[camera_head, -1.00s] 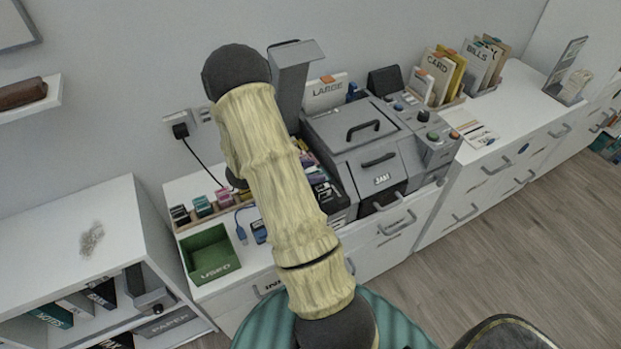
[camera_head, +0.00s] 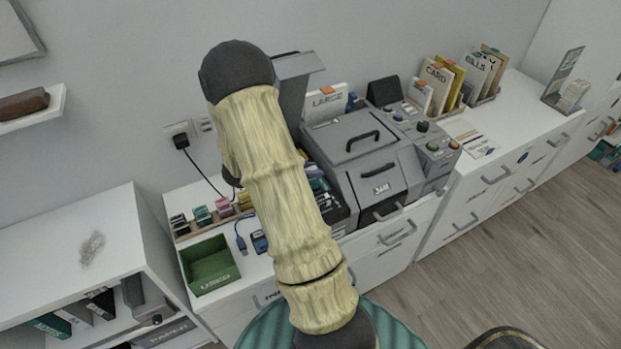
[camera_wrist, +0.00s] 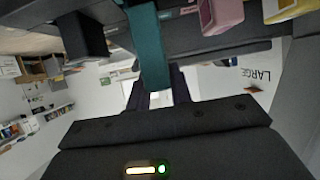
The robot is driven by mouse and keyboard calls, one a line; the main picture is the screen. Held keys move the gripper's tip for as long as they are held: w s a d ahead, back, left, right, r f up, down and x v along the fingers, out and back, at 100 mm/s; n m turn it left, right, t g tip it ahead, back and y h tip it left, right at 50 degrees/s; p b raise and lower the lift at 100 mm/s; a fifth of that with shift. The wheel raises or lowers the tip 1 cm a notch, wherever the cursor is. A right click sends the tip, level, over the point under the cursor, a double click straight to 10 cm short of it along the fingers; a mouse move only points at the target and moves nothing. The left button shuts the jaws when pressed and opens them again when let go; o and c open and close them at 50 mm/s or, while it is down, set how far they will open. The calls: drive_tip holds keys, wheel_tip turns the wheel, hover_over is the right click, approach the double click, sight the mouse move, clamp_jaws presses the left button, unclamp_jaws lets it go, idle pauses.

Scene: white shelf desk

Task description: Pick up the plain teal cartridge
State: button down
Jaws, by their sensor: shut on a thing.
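In the wrist view, a plain teal cartridge (camera_wrist: 148,45) stands upright in the picture, its lower end between the dark fingers of my gripper (camera_wrist: 157,88). My gripper is shut on it. A black cartridge (camera_wrist: 82,36) is to its left, and a pink one (camera_wrist: 222,14) and a yellow one (camera_wrist: 288,9) are to its right. In the head view, my arm hides my gripper and the held cartridge. Another teal cartridge (camera_head: 202,214) shows in the small rack on the desk, among black and pink ones.
A grey machine (camera_head: 375,170) with a raised lid stands right of my arm. A green bin (camera_head: 210,266) sits at the desk's front left, beside a blue connector (camera_head: 259,242). Folders (camera_head: 436,82) stand at the back right. A low white shelf (camera_head: 70,240) is at left.

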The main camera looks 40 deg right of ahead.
sight(311, 169)
wheel_tip(311, 169, up, 6)
drive_tip(key=shift+f, duration=0.2)
